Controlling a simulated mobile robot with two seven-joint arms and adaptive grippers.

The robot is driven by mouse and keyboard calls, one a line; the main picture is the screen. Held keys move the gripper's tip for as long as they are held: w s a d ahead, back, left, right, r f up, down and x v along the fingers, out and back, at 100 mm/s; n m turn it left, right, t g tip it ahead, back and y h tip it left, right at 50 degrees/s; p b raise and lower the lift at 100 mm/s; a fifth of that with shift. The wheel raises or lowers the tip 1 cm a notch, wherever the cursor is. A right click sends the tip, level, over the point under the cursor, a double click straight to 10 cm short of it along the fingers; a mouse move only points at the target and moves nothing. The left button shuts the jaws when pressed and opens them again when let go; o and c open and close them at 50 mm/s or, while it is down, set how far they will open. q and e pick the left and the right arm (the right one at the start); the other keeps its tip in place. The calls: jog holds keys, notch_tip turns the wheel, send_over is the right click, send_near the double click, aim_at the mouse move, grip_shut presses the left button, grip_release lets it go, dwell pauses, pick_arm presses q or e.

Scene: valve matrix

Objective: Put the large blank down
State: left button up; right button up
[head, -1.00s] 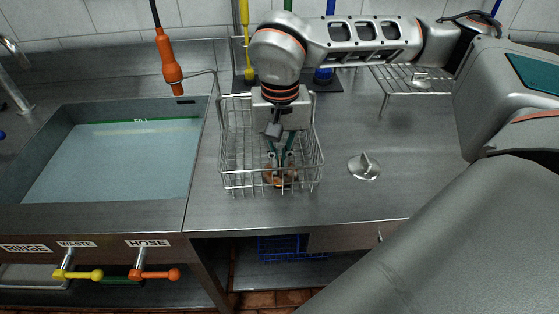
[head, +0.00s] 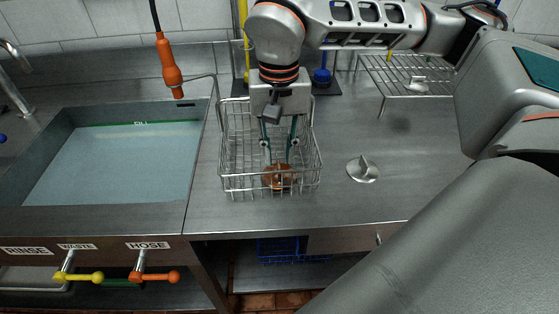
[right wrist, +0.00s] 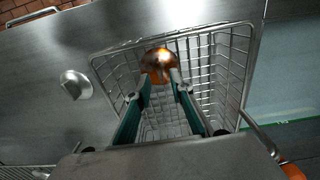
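My right gripper (head: 278,158) points down into the wire basket (head: 226,182). Its teal fingers are apart, and their tips are just above a shiny copper-coloured round piece (head: 279,177) in the basket. The right wrist view shows that piece (right wrist: 158,62) just beyond the fingertips (right wrist: 160,84), with no clear grip on it. A grey metal disc with an upright fin (head: 363,169) lies on the counter right of the basket, apart from the gripper. A similar metal piece (head: 418,83) sits on the wire rack. I cannot tell which piece is the large blank. My left gripper is out of view.
A water-filled sink (head: 115,165) lies left of the basket. An orange hose nozzle (head: 170,68) hangs above its back edge. The wire rack (head: 395,68) stands at the back right. Yellow (head: 85,277) and orange (head: 155,276) valve handles jut out in front. The counter around the disc is clear.

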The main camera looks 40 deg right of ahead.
aim_at(279, 167)
notch_tip(279, 167, up, 8)
jog(key=shift+p, duration=0.45)
dwell(0.3)
